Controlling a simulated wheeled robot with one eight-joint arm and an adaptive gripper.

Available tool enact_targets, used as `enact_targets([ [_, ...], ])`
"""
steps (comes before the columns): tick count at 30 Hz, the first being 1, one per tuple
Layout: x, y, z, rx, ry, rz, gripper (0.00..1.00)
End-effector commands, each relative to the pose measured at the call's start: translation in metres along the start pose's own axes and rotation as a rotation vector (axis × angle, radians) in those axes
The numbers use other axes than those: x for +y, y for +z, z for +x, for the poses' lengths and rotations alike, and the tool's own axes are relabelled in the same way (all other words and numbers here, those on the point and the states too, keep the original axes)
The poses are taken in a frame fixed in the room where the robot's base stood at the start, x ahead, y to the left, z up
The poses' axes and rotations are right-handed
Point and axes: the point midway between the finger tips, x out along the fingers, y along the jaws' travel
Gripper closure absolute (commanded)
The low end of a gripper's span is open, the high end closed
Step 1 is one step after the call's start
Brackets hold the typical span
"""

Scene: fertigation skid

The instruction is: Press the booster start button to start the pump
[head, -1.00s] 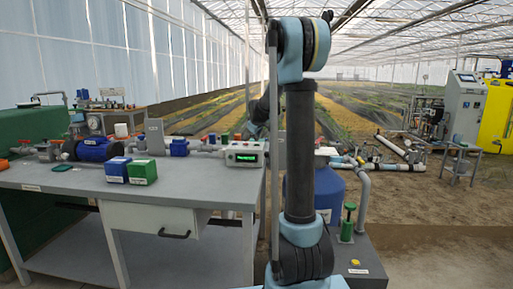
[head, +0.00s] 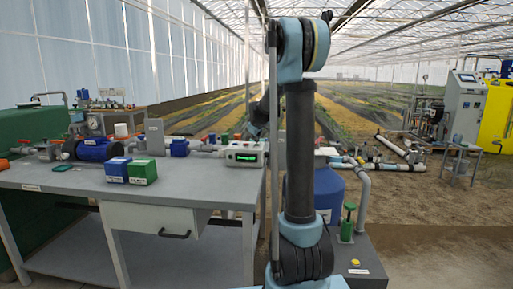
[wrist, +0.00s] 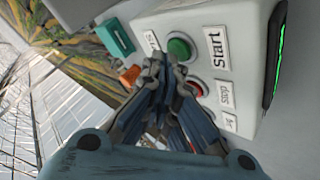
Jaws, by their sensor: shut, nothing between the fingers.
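The control box (head: 245,154) is light grey with a lit green display and sits near the right end of the grey bench. In the wrist view it is close and turned, with a green button (wrist: 180,48) beside a label reading Start (wrist: 214,46). A red button (wrist: 197,88) beside a stop label lies just below it and is partly hidden by my fingers. My gripper (wrist: 158,62) is shut and empty, its tips close to the green button's lower left. I cannot tell whether they touch it.
On the bench (head: 60,178) stand a blue box (head: 117,170), a green box (head: 142,172) and a blue pump (head: 98,149) with pipework. A blue tank (head: 328,192) and a green-handled valve (head: 347,222) stand to the right of my arm. The bench front is mostly clear.

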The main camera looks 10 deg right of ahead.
Motion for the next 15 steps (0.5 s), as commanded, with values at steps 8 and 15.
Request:
enact_targets([
  [8,-0.0012,0.0012,0.0018,0.0,0.0,0.0,1.0],
  [15,-0.0023,0.0024,0.0034,0.0,0.0,0.0,1.0],
])
